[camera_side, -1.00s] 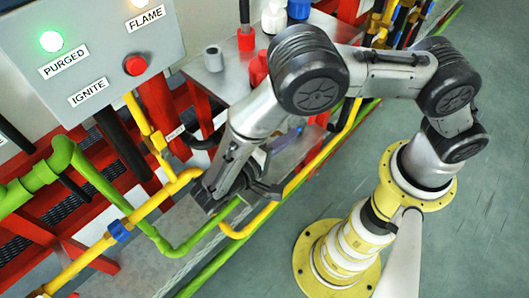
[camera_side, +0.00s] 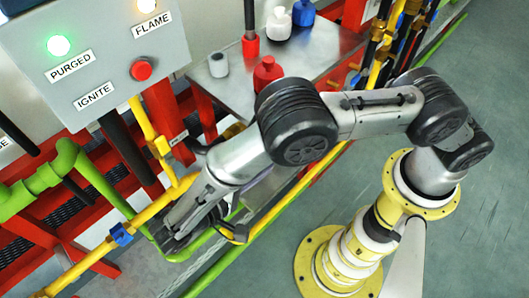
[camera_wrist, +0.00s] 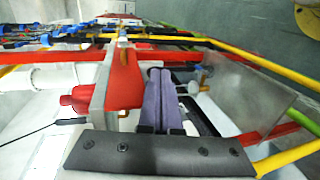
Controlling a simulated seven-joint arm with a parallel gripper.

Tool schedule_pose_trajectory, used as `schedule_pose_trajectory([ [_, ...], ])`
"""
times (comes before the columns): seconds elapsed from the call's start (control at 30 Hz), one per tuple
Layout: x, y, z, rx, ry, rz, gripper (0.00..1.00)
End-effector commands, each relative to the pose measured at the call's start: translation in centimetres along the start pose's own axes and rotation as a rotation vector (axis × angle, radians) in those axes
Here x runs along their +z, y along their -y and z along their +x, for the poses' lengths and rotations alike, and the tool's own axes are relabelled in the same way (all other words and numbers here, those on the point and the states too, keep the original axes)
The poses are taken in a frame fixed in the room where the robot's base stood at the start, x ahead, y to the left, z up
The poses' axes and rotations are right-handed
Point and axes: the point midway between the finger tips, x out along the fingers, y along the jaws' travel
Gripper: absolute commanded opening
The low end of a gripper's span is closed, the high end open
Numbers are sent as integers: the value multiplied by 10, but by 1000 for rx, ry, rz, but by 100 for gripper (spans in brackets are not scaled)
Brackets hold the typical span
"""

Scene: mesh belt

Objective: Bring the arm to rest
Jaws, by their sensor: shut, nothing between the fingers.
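My gripper (camera_side: 178,238) hangs at the end of my arm, in front of the pipework at lower left in the side view. It is low beside the yellow and green pipes, and I cannot tell whether it touches them. In the wrist view the two purple-grey fingers (camera_wrist: 158,75) lie side by side, shut and empty. My arm arches from its yellow base at right over to the left. The grey control box (camera_side: 95,50) with PURGED, FLAME and IGNITE labels stands at upper left. Its green and amber lamps glow.
A yellow pipe (camera_side: 82,268) with a blue clamp (camera_side: 121,234) and a green pipe (camera_side: 100,178) run close to the gripper. A metal shelf (camera_side: 315,50) holds red, white, grey and blue containers. Open grey floor (camera_side: 490,230) lies at right.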

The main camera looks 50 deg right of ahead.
Motion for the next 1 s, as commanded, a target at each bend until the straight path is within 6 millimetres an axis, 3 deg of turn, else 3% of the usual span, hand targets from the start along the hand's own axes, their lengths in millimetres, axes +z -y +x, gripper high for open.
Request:
schedule_pose_trajectory([
  [0.13, -7, -2, -15, -268, 120, 51, 0],
  [0.23, -19, -12, -40, -570, 240, 115, 0],
  [0.33, -36, -41, -58, -832, 319, 168, 0],
  [0.43, -50, -81, -55, -1008, 334, 194, 0],
  [0.67, -52, -169, 5, -1221, 226, 199, 0],
  [0.8, -35, -212, 50, -1304, 117, 210, 0],
  [1.0, 9, -251, 108, -1368, -72, 246, 0],
])
